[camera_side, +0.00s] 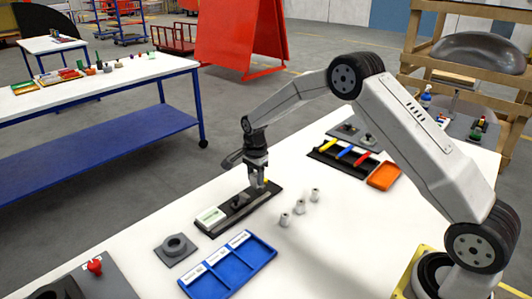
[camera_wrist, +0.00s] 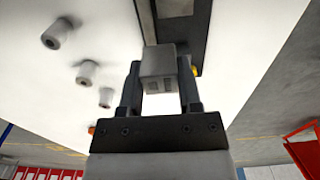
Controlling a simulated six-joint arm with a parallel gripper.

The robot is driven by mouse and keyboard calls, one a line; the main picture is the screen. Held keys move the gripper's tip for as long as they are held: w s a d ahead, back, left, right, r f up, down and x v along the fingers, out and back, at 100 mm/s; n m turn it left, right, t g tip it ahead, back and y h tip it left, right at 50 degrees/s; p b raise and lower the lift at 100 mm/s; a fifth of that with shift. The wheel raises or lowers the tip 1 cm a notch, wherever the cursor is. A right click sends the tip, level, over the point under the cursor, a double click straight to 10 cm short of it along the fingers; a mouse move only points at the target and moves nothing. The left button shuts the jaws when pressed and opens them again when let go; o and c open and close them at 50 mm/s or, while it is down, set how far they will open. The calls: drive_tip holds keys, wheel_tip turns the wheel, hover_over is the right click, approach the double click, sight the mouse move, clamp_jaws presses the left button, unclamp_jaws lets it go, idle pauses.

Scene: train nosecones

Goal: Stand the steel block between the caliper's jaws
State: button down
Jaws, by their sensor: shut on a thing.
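The steel block (camera_wrist: 158,66) is a small grey block between the two fingers of my gripper (camera_wrist: 160,80) in the wrist view. My gripper is shut on it. In the side view my gripper (camera_side: 257,184) points down over the far right end of the caliper (camera_side: 238,210), a long dark base with a pale label at its near left end. The caliper also shows at the top of the wrist view (camera_wrist: 203,32), partly hidden behind the block and fingers. The jaws are too small and covered to make out. I cannot tell whether the block touches the caliper.
Several small things surround the caliper: three pale cylinders (camera_side: 299,206) to its right, a blue divided tray (camera_side: 230,268) in front, and a grey block with a round hole (camera_side: 175,247) at left. A dark rack with coloured bars (camera_side: 345,153) and an orange tray (camera_side: 384,176) stand behind right.

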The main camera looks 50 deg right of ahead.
sight(252, 196)
drive_tip(key=shift+w+d+f, duration=0.1)
drive_tip(key=shift+w+f, duration=0.6)
drive_tip(key=shift+f, duration=0.1)
drive_tip(key=shift+w+f, duration=0.3)
drive_tip(key=shift+f, duration=1.5)
drive_tip(key=shift+f, duration=0.2)
drive_tip(key=shift+c, duration=1.4)
unclamp_jaws()
